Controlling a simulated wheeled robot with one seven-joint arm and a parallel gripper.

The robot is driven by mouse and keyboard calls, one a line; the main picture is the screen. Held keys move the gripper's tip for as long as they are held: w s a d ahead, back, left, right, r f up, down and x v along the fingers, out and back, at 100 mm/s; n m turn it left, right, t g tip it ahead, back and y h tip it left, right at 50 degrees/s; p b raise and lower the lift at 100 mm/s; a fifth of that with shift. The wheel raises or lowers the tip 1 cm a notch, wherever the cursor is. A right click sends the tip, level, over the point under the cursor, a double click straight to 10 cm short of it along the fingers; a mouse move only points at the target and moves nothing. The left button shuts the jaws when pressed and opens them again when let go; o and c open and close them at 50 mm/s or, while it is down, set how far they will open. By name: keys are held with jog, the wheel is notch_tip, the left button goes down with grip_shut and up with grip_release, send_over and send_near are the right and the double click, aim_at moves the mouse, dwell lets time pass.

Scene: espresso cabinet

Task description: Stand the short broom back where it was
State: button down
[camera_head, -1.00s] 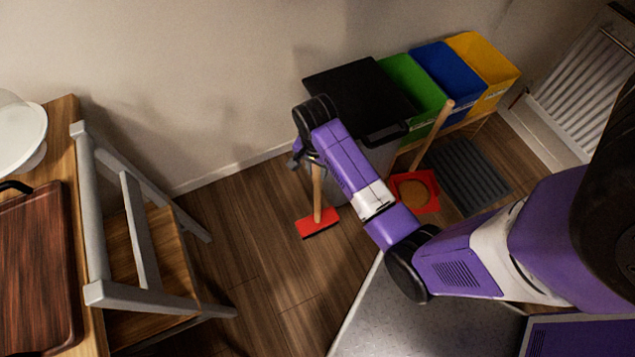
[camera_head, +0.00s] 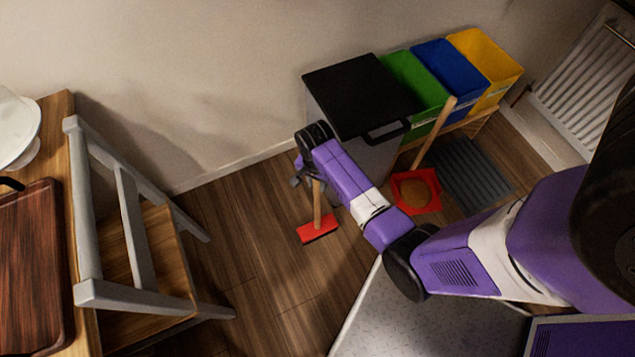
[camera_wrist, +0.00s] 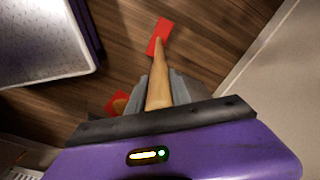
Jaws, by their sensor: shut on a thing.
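The short broom (camera_head: 318,232) has a wooden handle and a red head. It is upright, with its head at or just above the wooden floor, left of the black-lidded bin; I cannot tell if it touches. My gripper (camera_head: 307,176) is shut on the upper handle, and the arm hides the handle's top. In the wrist view the handle (camera_wrist: 159,85) runs away from the jaws to the red head (camera_wrist: 159,36).
A bin with a black lid (camera_head: 355,90) stands by the wall, with green, blue and yellow bins (camera_head: 480,65) to its right. A red dustpan (camera_head: 415,190) with a long wooden handle stands in front. A wooden chair (camera_head: 150,250) is left. Floor between is clear.

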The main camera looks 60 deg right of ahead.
jog(key=shift+f, duration=0.1)
jog(key=c, duration=1.1)
grip_release()
jog(key=shift+c, duration=0.2)
